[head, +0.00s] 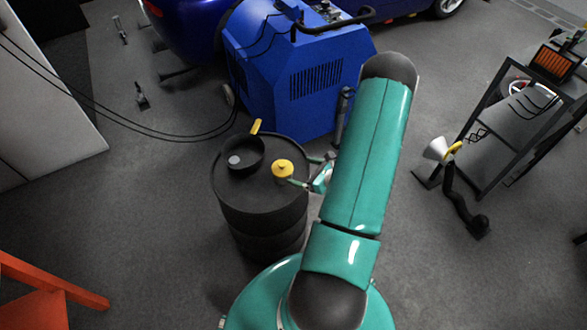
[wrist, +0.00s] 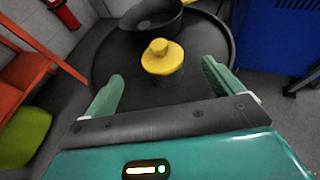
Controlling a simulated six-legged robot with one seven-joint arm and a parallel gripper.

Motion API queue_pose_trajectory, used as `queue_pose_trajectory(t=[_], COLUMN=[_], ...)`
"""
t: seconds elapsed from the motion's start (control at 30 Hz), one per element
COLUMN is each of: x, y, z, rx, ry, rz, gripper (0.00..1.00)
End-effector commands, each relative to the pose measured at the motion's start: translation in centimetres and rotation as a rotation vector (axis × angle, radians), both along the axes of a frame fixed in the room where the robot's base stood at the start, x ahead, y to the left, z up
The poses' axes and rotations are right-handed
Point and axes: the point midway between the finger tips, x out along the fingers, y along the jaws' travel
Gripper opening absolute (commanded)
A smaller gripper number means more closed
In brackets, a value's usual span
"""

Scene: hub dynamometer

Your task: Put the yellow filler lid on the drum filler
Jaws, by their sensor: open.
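The yellow filler lid (head: 282,168) has a small knob on top. It sits on a short dark cylinder on the black drum (head: 262,225), near the right side of its top. In the wrist view the lid (wrist: 162,58) is upright, ahead of and between my fingertips. My gripper (head: 302,170) is open, with its fingers low over the drum's right side; in the wrist view, no contact with the lid shows. A black round bowl or funnel (head: 255,148) with a pale disc inside stands left of the lid. I cannot tell if this is the drum filler.
A yellow handle-like piece (head: 256,127) sticks up behind the bowl. A blue machine (head: 300,80) stands close behind the drum. A dark cart (head: 500,130) is at right, and an orange stand (head: 50,285) is at lower left. Floor left of the drum is clear.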

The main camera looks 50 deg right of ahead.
Motion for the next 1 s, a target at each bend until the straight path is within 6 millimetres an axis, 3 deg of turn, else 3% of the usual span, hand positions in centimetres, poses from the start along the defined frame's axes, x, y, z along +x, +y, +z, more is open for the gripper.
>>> queue_pose_trajectory(t=[0.23,0.37,0.7,1.0], x=[-0.1,1.3,5.9,6.3], y=[0.1,1.2,9.5,17.6], z=[0.5,2.6,12.8,20.3], rx=[-0.006,-0.046,-0.281,-0.537], ry=[-0.002,-0.012,-0.049,-0.076], rz=[0.012,0.098,0.573,0.984], gripper=[0.92,0.92,0.92,0.92])
